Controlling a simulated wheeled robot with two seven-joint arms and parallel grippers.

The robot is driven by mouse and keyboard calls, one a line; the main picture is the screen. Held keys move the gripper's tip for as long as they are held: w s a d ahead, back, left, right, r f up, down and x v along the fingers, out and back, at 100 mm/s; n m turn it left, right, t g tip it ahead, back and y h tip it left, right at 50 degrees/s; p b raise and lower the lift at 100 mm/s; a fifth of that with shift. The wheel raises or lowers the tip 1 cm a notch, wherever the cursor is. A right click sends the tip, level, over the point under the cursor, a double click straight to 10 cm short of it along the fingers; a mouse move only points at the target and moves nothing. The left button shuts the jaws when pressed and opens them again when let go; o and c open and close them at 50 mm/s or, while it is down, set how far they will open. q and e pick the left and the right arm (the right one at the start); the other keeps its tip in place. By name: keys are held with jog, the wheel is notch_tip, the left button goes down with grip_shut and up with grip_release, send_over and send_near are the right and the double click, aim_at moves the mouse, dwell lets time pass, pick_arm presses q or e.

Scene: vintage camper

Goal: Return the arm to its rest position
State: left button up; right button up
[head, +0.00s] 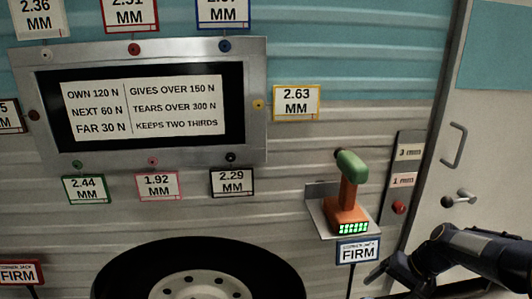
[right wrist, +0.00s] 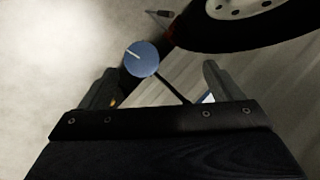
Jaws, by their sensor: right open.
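My right arm comes in from the right edge in the head view. Its gripper (head: 384,275) is low at the right, below and to the right of the FIRM label (head: 358,251). In the right wrist view the right gripper (right wrist: 159,69) has its two fingers wide apart. My left gripper is in neither view.
An orange and green tool (head: 347,195) stands on a small metal shelf on the camper wall. A switch panel (head: 405,180) and a door with handles (head: 455,145) are right of it. The wheel (head: 190,265) is below the framed sign (head: 145,108).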

jog(key=s+a+r+n+t, duration=0.1)
jog(key=s+a+r, duration=0.35)
jog(key=s, duration=0.25)
jog(key=s+a+r+n+t, duration=0.1)
jog(key=s+a+r, duration=0.2)
jog(key=s+r, duration=0.35)
jog(key=s+a+f+n+t, duration=0.25)
jog(key=s+a, duration=0.25)
jog(key=s, duration=0.6)
notch_tip(320, 180, up, 27)
jog(key=g+p, duration=0.1)
jog(key=p, duration=2.6)
jog(key=shift+r+h, duration=0.15)
jog(key=shift+h, duration=0.25)
